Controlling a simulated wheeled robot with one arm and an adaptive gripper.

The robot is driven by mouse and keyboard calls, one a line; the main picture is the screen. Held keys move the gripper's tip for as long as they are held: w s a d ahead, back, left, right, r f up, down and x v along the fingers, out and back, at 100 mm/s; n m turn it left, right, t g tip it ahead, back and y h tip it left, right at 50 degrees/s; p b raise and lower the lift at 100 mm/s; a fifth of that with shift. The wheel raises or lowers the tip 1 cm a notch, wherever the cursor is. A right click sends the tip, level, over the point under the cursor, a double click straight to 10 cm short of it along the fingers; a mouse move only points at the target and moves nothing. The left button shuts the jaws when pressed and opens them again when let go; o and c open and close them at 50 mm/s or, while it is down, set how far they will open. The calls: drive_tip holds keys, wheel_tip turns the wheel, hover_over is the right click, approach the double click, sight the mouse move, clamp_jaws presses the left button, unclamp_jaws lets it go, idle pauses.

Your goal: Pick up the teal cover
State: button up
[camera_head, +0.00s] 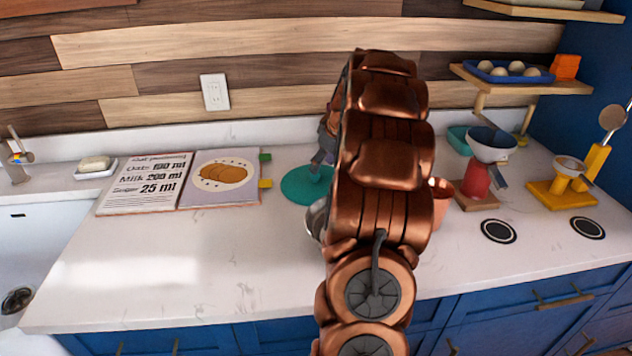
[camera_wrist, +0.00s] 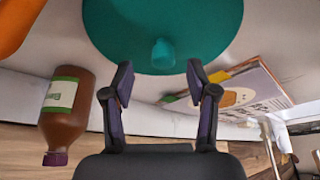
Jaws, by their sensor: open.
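The teal cover (camera_head: 308,186) is a round disc on the white counter, partly hidden behind my arm in the head view. In the wrist view the teal cover (camera_wrist: 165,25) fills the top middle, and its small knob (camera_wrist: 163,54) points toward my gripper. My gripper (camera_wrist: 161,78) is open, with its two fingertips apart on either side of the knob's line and nothing seen between them. In the head view my gripper shows only partly, above the cover beside my copper arm. Whether the fingers touch the cover cannot be told.
A brown bottle (camera_wrist: 68,112) with a green label stands close to my gripper in the wrist view. An open recipe book (camera_head: 180,183) lies left of the cover. A metal bowl (camera_head: 315,218) is half hidden by my arm. The front left counter (camera_head: 190,270) is clear.

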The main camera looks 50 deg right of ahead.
sight(315, 177)
drive_tip(key=x, duration=0.1)
drive_tip(key=p+x, duration=0.1)
drive_tip(key=x, duration=0.1)
drive_tip(key=p+x, duration=0.1)
drive_tip(key=shift+w+a+f, duration=0.1)
drive_tip(key=shift+w+a, duration=0.05)
drive_tip(key=shift+a, duration=0.1)
drive_tip(key=shift+w+f, duration=0.25)
drive_tip(key=shift+f, duration=0.25)
clamp_jaws()
